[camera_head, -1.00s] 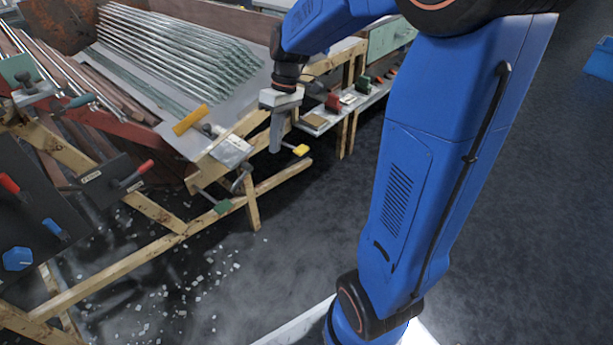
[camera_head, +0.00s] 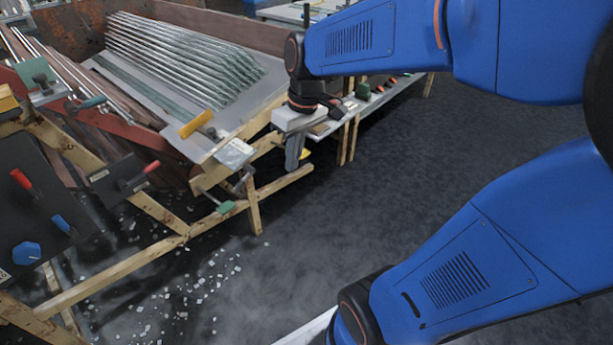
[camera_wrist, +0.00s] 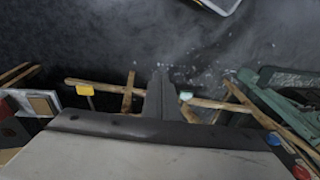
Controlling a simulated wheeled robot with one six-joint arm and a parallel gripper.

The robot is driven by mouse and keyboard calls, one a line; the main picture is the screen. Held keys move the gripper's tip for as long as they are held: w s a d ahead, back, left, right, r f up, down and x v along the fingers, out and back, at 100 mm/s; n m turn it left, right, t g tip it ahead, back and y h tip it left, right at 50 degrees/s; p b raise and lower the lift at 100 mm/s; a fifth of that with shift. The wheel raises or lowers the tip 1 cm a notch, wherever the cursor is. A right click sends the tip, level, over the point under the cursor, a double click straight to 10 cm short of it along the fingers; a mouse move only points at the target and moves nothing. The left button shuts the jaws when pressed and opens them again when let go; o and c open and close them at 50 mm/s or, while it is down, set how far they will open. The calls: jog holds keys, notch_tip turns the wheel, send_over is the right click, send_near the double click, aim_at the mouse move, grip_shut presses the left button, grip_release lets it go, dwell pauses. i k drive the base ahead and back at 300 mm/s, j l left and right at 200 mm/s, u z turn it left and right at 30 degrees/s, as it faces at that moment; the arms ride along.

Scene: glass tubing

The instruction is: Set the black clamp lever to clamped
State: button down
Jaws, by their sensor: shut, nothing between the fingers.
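My gripper (camera_head: 293,160) points down in front of the wooden bench frame, its fingers together and empty. In the wrist view its fingers (camera_wrist: 159,92) also show closed, over the floor side of the frame. A dark clamp (camera_head: 243,182) with a green end piece (camera_head: 226,206) sits on the frame, left of my gripper and apart from it. Its lever is too small to make out, and I cannot tell for sure that this is the black clamp lever or how it is set.
A yellow piece (camera_head: 305,154) is partly hidden behind my gripper. A yellow handle (camera_head: 197,124) lies at the tray's corner near glass tubes (camera_head: 185,60). Black panels with a red handle (camera_head: 21,179) and blue knob (camera_head: 26,253) stand left. The floor right of the frame is clear.

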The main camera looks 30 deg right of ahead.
aim_at(250, 170)
jog(key=k+j, duration=0.1)
jog(key=k, duration=0.4)
jog(key=k+j, duration=0.1)
jog(key=k, duration=0.4)
